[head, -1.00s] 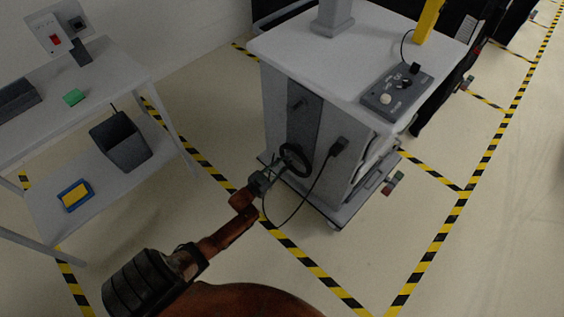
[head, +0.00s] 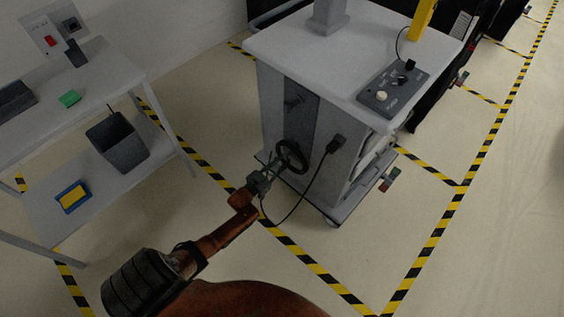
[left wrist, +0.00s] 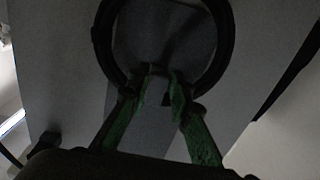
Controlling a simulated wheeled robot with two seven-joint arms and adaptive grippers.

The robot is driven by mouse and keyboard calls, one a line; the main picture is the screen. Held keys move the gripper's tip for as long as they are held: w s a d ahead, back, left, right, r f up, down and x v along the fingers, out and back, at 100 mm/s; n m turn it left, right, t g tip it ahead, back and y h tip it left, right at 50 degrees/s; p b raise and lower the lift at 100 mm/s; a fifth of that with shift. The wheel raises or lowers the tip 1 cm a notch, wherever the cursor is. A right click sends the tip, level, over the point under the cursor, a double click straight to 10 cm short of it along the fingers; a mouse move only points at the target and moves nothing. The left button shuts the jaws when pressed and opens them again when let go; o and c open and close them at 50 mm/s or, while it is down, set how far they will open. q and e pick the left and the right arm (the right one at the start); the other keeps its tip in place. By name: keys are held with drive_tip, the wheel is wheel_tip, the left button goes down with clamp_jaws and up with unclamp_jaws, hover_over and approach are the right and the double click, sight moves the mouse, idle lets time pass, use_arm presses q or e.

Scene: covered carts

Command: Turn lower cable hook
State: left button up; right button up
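A dark round ring-like piece (head: 303,149), which looks like the lower cable hook, sits low on the dark grey strip of the cart's side. In the left wrist view the ring (left wrist: 101,38) is straight ahead. The green fingers (left wrist: 157,84) lean inward at its lower rim, with a gap and a light grey piece between the tips. I cannot tell whether they grip it. My right gripper is out of view.
A black cable hangs in a loop from a plug (head: 337,143) beside the ring. The grey cart (head: 285,45) carries a control box (head: 372,100). A table with a lower shelf (head: 110,185) and a dark bin (head: 118,142) stands left. Floor between them is clear.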

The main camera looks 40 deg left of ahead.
use_arm(q)
drive_tip(key=o, duration=0.4)
drive_tip(key=shift+c, duration=0.2)
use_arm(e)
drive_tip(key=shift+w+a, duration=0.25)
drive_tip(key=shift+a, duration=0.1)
use_arm(q)
drive_tip(key=s, duration=1.2)
drive_tip(key=shift+a, duration=0.45)
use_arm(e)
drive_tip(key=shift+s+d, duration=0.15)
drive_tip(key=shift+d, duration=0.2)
